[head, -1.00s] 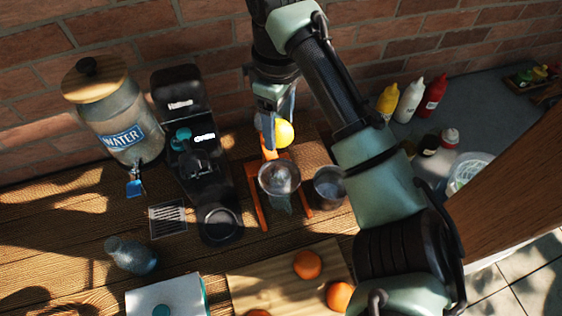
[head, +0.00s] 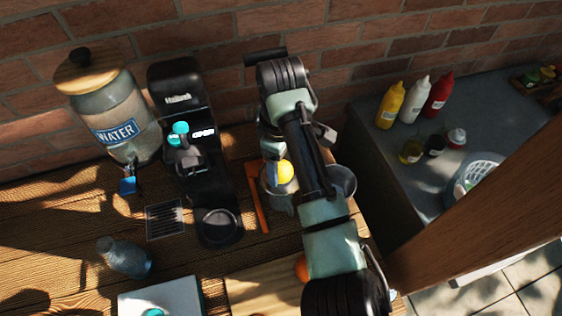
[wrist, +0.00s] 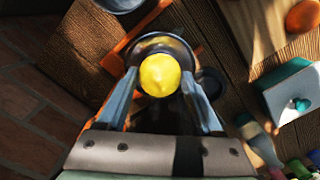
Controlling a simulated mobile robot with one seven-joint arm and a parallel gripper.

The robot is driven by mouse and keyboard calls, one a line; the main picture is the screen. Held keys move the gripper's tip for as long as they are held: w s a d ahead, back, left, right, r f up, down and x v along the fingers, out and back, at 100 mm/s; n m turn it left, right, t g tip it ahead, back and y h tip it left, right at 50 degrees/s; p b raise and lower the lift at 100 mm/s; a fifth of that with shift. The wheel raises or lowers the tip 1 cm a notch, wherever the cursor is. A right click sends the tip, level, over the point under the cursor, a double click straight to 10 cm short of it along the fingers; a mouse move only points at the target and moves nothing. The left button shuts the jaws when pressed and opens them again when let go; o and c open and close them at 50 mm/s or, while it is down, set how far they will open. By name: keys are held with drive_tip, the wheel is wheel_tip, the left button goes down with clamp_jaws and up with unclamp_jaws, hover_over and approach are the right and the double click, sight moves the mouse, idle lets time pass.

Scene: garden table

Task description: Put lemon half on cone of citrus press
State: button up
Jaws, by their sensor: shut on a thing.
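The yellow lemon half (head: 285,172) is held between the fingers of my gripper (wrist: 160,77), which is shut on it. In the wrist view the lemon half (wrist: 160,74) shows its rounded, nippled side. The citrus press has an orange frame (head: 256,196) and a round bowl (head: 268,186). In the wrist view its bowl rim (wrist: 160,40) shows behind the lemon half. The lemon half is over the bowl; I cannot tell whether it touches the cone, which is hidden beneath it. My arm covers the press's right side in the head view.
A metal cup (head: 343,181) stands just right of the press. A black coffee machine (head: 192,140) and a water dispenser (head: 116,118) stand to the left.

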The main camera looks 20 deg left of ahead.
sight(281, 165)
drive_tip(key=o, duration=1.4)
drive_tip(key=shift+f, duration=0.15)
drive_tip(key=shift+c, duration=0.2)
wheel_tip(281, 165, up, 12)
drive_tip(key=p, duration=0.2)
drive_tip(key=shift+r+p, duration=0.2)
drive_tip(key=shift+p, duration=0.1)
